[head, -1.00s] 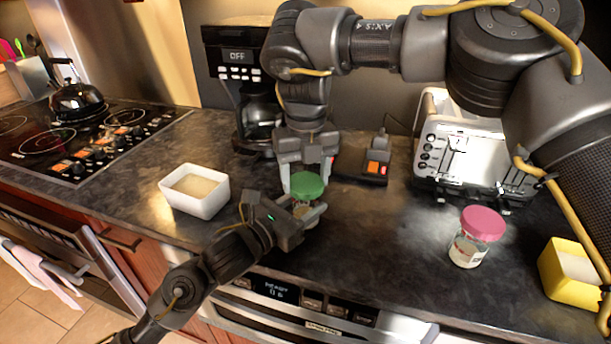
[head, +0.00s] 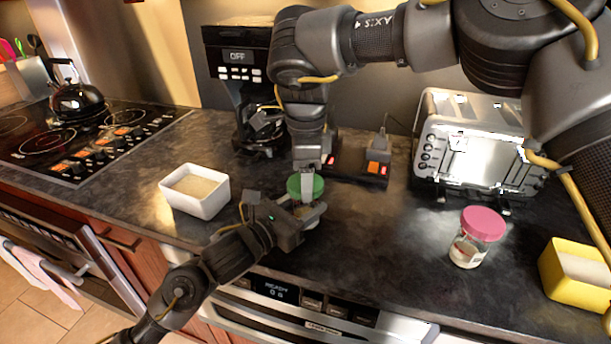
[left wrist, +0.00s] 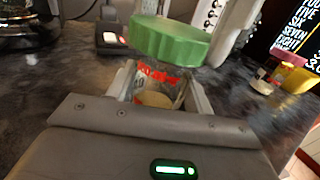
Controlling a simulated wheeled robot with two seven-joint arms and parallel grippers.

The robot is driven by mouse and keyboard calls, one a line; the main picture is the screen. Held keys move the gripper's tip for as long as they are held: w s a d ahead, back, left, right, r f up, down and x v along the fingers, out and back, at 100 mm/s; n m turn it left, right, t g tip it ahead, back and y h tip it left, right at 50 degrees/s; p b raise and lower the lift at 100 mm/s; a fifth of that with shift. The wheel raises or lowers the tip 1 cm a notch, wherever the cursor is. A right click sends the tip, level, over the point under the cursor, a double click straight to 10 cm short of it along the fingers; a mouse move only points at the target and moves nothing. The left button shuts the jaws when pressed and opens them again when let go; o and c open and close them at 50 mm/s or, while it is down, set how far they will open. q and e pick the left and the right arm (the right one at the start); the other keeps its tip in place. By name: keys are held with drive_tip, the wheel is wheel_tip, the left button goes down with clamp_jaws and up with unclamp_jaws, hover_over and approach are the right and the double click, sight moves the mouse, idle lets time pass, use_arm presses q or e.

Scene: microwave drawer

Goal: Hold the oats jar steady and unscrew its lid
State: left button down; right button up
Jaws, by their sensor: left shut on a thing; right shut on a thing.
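The oats jar (head: 303,211) is a small clear jar, mostly hidden by my left gripper (head: 309,217) in the head view. The left fingers are shut on its body from both sides. In the left wrist view the jar (left wrist: 156,82) shows red lettering and pale contents. Its green lid (head: 305,188) is on top; it also shows in the left wrist view (left wrist: 166,42). My right gripper (head: 308,174) points down from above and is shut on the lid. I cannot tell whether the lid is still threaded or slightly raised.
A white tub (head: 196,190) stands to the left. A pink-lidded jar (head: 475,237) and a yellow box (head: 575,274) stand to the right. Behind are a coffee maker (head: 252,95), a small device with red switches (head: 360,168) and a toaster (head: 472,150).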

use_arm(q)
drive_tip(key=shift+f, duration=0.1)
use_arm(e)
drive_tip(key=shift+r, duration=0.25)
drive_tip(key=shift+r, duration=0.85)
drive_tip(key=shift+r, duration=2.05)
use_arm(q)
drive_tip(key=c, duration=0.5)
unclamp_jaws()
drive_tip(key=b+v, duration=0.2)
drive_tip(key=v, duration=0.8)
drive_tip(key=shift+s+a, duration=0.25)
use_arm(e)
wheel_tip(320, 180, down, 2)
drive_tip(key=shift+f, duration=0.2)
use_arm(q)
drive_tip(key=shift+s+a, duration=0.45)
drive_tip(key=shift+s, duration=0.05)
use_arm(e)
drive_tip(key=shift+f, duration=0.1)
